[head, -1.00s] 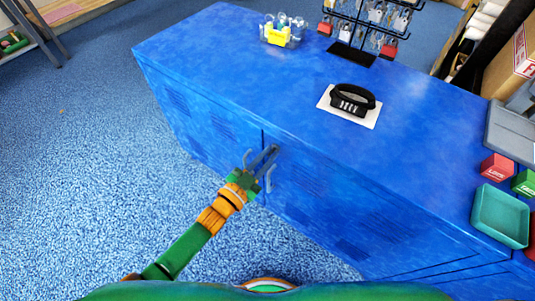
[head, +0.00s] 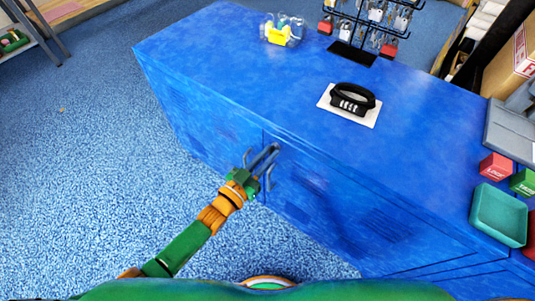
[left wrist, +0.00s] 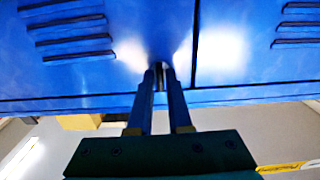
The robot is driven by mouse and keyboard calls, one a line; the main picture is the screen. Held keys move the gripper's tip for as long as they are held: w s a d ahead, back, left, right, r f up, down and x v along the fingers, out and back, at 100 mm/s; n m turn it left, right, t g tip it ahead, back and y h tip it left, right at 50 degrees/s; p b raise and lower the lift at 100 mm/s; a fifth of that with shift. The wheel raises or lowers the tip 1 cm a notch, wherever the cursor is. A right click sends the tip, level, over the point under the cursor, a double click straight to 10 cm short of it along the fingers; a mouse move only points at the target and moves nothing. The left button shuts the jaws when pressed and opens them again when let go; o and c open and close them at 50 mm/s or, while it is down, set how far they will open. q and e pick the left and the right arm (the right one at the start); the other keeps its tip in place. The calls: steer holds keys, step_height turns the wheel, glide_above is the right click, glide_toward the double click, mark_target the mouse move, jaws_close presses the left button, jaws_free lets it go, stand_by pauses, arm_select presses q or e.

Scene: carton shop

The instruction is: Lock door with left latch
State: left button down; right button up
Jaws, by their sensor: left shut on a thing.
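The blue cabinet (head: 215,95) has two louvred doors that meet at a vertical seam. The left door (head: 200,125) and right door (head: 330,200) both look closed, with the seam (left wrist: 195,45) also showing in the left wrist view. My left gripper (head: 266,156) is at the front near this seam, just below the top edge. In the left wrist view, its fingers (left wrist: 160,78) are shut on a small grey piece, apparently the left latch, beside the seam. The fingers mostly hide it, so its angle cannot be told. My right gripper is not in view.
On the cabinet top are a black combination lock (head: 352,101) on a white card, a clear bin (head: 282,30) of small items and a rack of padlocks (head: 365,25). A teal tray (head: 498,215) and red box (head: 496,167) stand at right.

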arm_select(q)
steer(key=c, duration=0.9)
jaws_free()
steer(key=shift+c, duration=0.2)
steer(key=p+v, duration=0.1)
steer(key=v, duration=0.6)
